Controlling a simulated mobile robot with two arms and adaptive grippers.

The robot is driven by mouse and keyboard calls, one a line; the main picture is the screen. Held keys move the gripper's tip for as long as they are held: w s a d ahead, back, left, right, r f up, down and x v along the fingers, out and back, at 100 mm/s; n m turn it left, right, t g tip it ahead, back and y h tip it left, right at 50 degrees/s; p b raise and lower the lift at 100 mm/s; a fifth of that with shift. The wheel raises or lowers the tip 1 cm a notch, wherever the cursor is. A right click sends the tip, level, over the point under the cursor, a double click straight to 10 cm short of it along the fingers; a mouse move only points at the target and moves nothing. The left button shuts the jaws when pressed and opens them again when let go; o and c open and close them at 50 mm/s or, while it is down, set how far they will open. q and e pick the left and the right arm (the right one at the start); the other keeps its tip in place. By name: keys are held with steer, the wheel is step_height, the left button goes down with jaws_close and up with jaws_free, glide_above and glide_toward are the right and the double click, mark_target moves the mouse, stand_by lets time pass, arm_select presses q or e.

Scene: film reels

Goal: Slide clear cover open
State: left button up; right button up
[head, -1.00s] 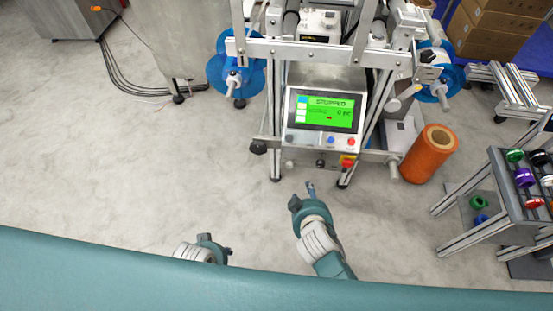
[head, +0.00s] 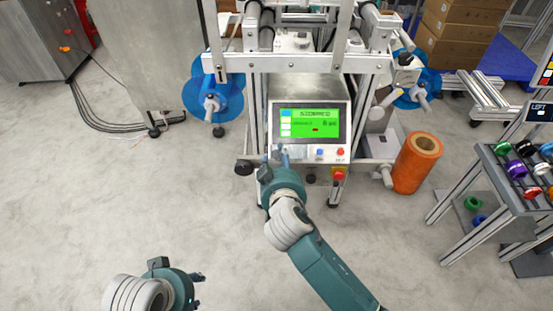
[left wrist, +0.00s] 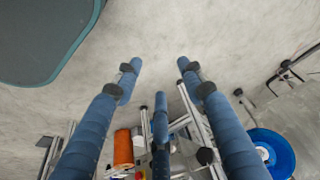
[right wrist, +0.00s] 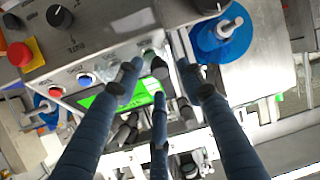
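The machine's control panel (head: 311,120) has a green screen and a row of buttons below it. A pale, see-through piece (head: 298,153), apparently the clear cover, is at the lower left of the panel, beside my right fingertips. It also shows faintly between the fingertips in the right wrist view (right wrist: 147,46). My right gripper (head: 276,156) reaches up to this corner with its fingers apart. Its fingers partly hide the area, and I cannot tell whether they touch the cover. My left gripper (head: 198,290) is open and empty over the floor, low in the head view.
Blue (head: 319,153) and red (head: 340,152) buttons sit right of the cover, with a red-and-yellow stop knob (head: 338,174) below. An orange roll (head: 416,163) stands right of the machine. A rack (head: 510,190) of coloured reels is further right.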

mark_target(276, 150)
arm_select(q)
steer(key=shift+s+r, duration=0.15)
steer(key=shift+r, duration=0.2)
arm_select(e)
steer(key=shift+x, duration=0.95)
steer(key=shift+c, duration=0.5)
jaws_close()
steer(key=w+r+p, duration=0.2)
steer(key=r, duration=0.1)
steer(key=shift+w, duration=0.35)
steer(key=shift+w+a+r, duration=0.1)
steer(key=shift+w+r, duration=0.1)
steer(key=shift+w, duration=0.05)
arm_select(q)
steer(key=s+x, duration=0.1)
steer(key=x, duration=0.7)
steer(key=shift+g, duration=0.3)
steer(key=shift+d+f, duration=0.1)
steer(key=shift+f, duration=0.05)
